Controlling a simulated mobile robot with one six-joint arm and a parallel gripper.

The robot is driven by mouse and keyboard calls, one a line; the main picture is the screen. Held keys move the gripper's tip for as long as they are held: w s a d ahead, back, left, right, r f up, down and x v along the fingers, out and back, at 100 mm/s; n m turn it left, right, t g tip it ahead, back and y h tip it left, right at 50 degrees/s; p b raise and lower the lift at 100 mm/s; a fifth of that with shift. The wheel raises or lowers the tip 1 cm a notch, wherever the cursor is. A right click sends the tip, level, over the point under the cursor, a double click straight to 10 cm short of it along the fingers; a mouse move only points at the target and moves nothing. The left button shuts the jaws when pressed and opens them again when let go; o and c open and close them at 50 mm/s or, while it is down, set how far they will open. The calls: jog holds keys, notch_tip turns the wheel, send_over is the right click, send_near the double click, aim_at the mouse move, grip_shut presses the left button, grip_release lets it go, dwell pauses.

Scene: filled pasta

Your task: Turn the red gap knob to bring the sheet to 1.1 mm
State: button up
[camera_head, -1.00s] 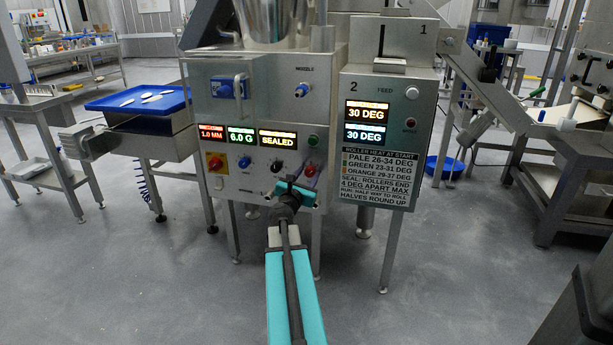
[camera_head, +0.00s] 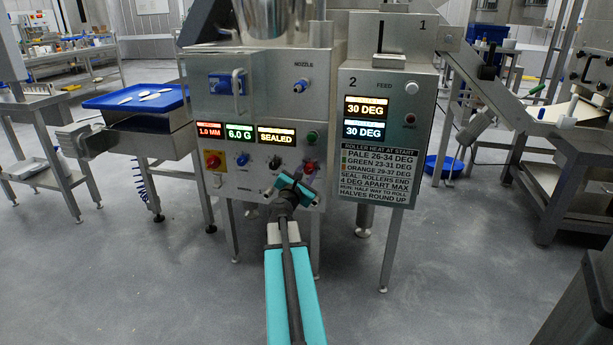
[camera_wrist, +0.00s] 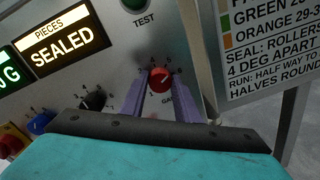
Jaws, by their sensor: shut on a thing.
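The red gap knob (camera_wrist: 160,80) is between the two purple fingers of my gripper (camera_wrist: 161,84) in the wrist view, on the metal panel under the green TEST button (camera_wrist: 134,4). The fingers are shut on its sides. In the head view the knob (camera_head: 310,167) shows just above my gripper (camera_head: 303,181), which partly covers that corner of the panel. The red thickness display (camera_head: 209,130) seems to read 1.0 MM, in small digits. The scale marks around the knob are partly hidden by the fingers.
A black knob (camera_wrist: 93,101), a blue knob (camera_wrist: 40,122) and a red button on yellow (camera_wrist: 11,142) sit left of the gap knob. The roller cabinet (camera_head: 390,75) stands close on the right. A blue tray (camera_head: 133,100) with pale pieces is at left.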

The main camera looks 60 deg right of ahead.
jog(key=m+b, duration=0.3)
jog(key=m, duration=0.2)
jog(key=shift+a+f, duration=0.1)
dwell(0.3)
jog(key=o, duration=0.9)
jog(key=shift+o, duration=0.7)
